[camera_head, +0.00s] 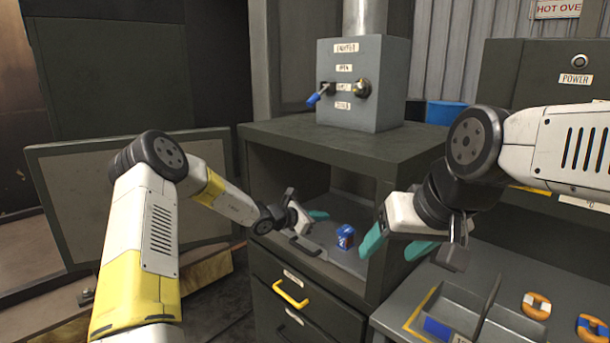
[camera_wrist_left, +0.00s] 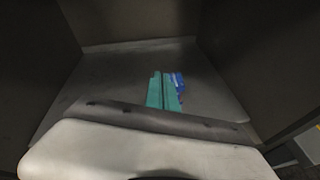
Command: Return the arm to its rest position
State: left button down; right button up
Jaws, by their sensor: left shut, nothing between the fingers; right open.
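My left arm reaches in from the left. Its gripper (camera_head: 318,215) is at the open front of the dark cabinet (camera_head: 340,142). In the left wrist view its teal fingers (camera_wrist_left: 163,92) are together with nothing between them. A small blue object with a bit of red (camera_head: 345,237) stands on the compartment floor, just beyond and right of the left fingers. It also shows in the left wrist view (camera_wrist_left: 179,82), partly hidden by the fingers. My right gripper (camera_head: 396,246) is open and empty, in front of the cabinet's right side.
A grey control box (camera_head: 362,82) with a blue-handled lever stands on the cabinet. Below the compartment is a drawer with a yellow handle (camera_head: 291,293). A framed panel (camera_head: 70,205) stands at left.

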pick_arm(q)
jog(key=s+a+r+m+g+y, duration=0.1)
jog(key=s+r+m+g, duration=0.1)
jog(key=s+r+m, duration=0.75)
jog(key=s+a+r+m+g+y, duration=0.1)
jog(key=s+r+m+g, duration=0.1)
jog(key=s+r+m, duration=0.75)
jog(key=s+a+m+y, duration=0.2)
jog(key=s+a, duration=0.6)
jog(key=s, duration=0.4)
jog(key=s+a+m+t+y, duration=0.1)
jog(key=s+a+m+y, duration=0.1)
jog(key=s+a+y, duration=0.3)
jog(key=s+a, duration=0.4)
jog(key=s, duration=0.4)
jog(key=shift+s+a+f, duration=0.15)
jog(key=shift+a, duration=0.05)
